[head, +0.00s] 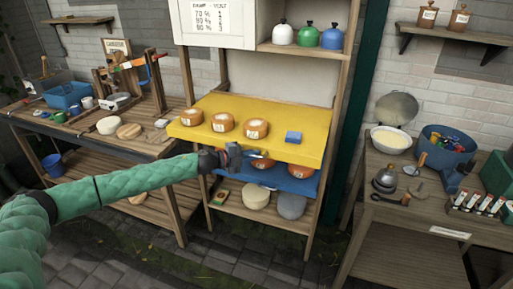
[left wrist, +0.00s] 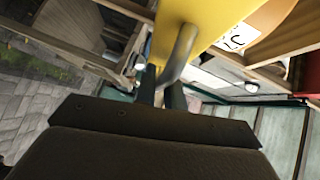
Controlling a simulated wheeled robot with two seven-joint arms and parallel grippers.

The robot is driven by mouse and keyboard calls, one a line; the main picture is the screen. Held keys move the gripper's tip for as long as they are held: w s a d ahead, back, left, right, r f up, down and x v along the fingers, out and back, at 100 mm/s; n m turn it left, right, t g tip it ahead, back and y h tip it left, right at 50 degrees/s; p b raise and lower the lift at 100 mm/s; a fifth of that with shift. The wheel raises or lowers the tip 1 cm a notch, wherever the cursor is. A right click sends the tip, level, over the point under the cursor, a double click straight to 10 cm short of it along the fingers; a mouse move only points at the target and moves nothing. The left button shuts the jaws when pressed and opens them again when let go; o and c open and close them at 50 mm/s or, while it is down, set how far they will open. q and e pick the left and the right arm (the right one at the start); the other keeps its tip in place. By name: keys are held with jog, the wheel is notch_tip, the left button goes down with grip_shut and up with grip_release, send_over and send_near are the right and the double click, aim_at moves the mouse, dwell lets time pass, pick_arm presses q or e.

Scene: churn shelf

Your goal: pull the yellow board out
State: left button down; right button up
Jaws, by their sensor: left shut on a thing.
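The yellow board (head: 285,111) lies on the middle level of the wooden shelf unit, its front part standing out past the front posts. My left gripper (head: 232,156) is at the board's front edge. In the left wrist view the gripper (left wrist: 163,92) is shut on a grey bar handle (left wrist: 183,48) fixed to the yellow board (left wrist: 200,18). The fingers hide part of the handle. My right gripper is in neither view.
A blue board (head: 297,184) with orange cheeses lies just below. Pale rounds (head: 256,196) rest on the bottom shelf. Workbenches with tools and bowls stand left (head: 150,150) and right (head: 385,222). The paved floor (head: 215,262) before the shelf is open.

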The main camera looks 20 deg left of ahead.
pick_arm(q)
jog(key=s, duration=0.3)
jog(key=shift+s, duration=0.25)
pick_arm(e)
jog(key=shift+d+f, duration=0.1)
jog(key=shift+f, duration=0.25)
pick_arm(q)
jog(key=c, duration=1.8)
grip_release()
jog(key=shift+o, duration=0.2)
jog(key=shift+a, duration=0.15)
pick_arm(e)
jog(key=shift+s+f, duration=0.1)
